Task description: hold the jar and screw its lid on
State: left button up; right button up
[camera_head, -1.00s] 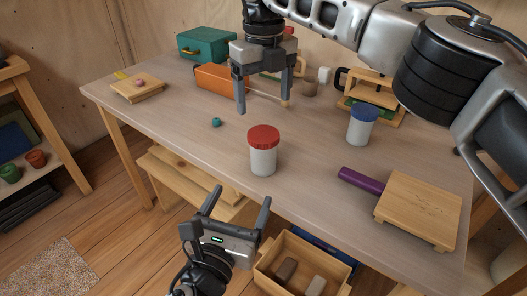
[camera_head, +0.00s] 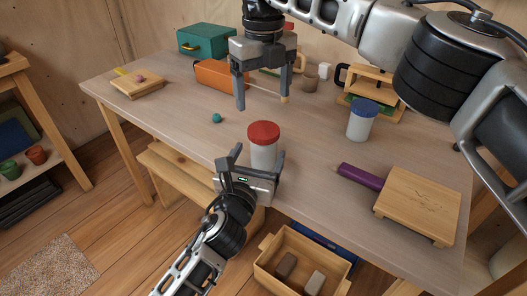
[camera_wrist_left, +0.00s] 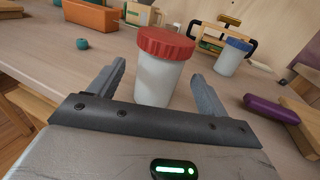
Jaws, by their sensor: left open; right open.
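A white jar (camera_head: 263,156) with a red lid (camera_head: 264,133) stands upright near the table's front edge; the lid sits on its top. My left gripper (camera_head: 259,161) is open, low at the front edge, with its fingers on either side of the jar body. In the left wrist view the red-lidded jar (camera_wrist_left: 157,84) stands between the spread fingers, with gaps visible. My right gripper (camera_head: 263,105) is open and points down, above and behind the red lid. A second white jar (camera_head: 360,127) with a blue lid (camera_head: 364,107) stands further right.
A purple-handled item (camera_head: 360,176) and a wooden board (camera_head: 418,205) lie right. A teal bead (camera_head: 216,118) lies left of the jar. An orange box (camera_head: 218,74) and teal case (camera_head: 205,41) stand behind. An open wooden box (camera_head: 302,262) is below the front edge.

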aim_at(260, 152)
pick_arm(q)
jog(key=shift+x, duration=2.1)
grip_shut()
pick_arm(e)
jog(key=n, duration=0.7)
jog(key=shift+n, duration=0.4)
jog(key=n, duration=1.4)
jog(key=shift+n, duration=0.4)
jog(key=n, duration=0.9)
